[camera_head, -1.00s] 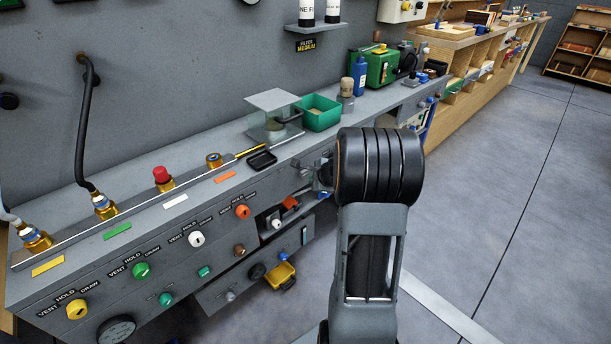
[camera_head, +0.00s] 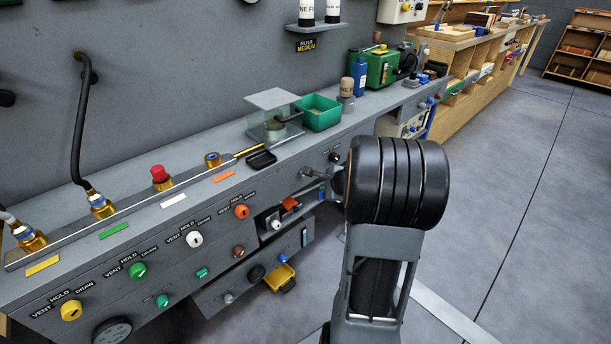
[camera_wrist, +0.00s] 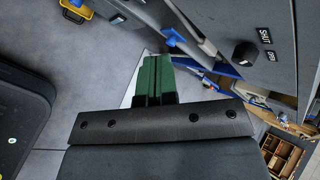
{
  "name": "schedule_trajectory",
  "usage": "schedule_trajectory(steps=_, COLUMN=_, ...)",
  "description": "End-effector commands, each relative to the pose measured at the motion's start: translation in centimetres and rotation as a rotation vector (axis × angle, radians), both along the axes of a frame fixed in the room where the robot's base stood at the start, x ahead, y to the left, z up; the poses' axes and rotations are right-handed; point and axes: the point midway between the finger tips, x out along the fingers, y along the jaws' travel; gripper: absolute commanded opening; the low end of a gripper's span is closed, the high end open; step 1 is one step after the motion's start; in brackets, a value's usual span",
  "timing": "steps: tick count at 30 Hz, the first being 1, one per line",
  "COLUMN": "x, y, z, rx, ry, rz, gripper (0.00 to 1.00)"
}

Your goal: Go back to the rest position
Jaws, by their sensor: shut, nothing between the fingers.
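My gripper (camera_wrist: 154,75) shows in the wrist view as two green fingers lying side by side, shut with nothing between them. It points away over the grey floor, apart from the bench front on the right of that view. In the head view my dark arm joint and grey link stand in front of the bench's right part. They hide my gripper's fingers there.
The grey bench (camera_head: 130,215) runs along the wall, with coloured knobs on its front. A green tray (camera_head: 318,113) and a black dish (camera_head: 261,159) stand on top. A yellow bin (camera_head: 281,278) sits low. The floor (camera_head: 500,200) at right is clear.

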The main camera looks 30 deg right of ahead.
Motion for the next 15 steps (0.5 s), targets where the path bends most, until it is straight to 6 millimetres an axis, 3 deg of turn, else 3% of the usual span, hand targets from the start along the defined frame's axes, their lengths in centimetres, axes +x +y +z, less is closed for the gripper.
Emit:
schedule_trajectory(steps=11, x=0.0, y=0.0, z=0.0, rx=-0.001, ry=0.000, rz=0.001, gripper=0.00)
schedule_trajectory(steps=15, x=0.2, y=1.4, z=2.1, rx=-0.028, ry=0.003, rz=0.063, gripper=0.00)
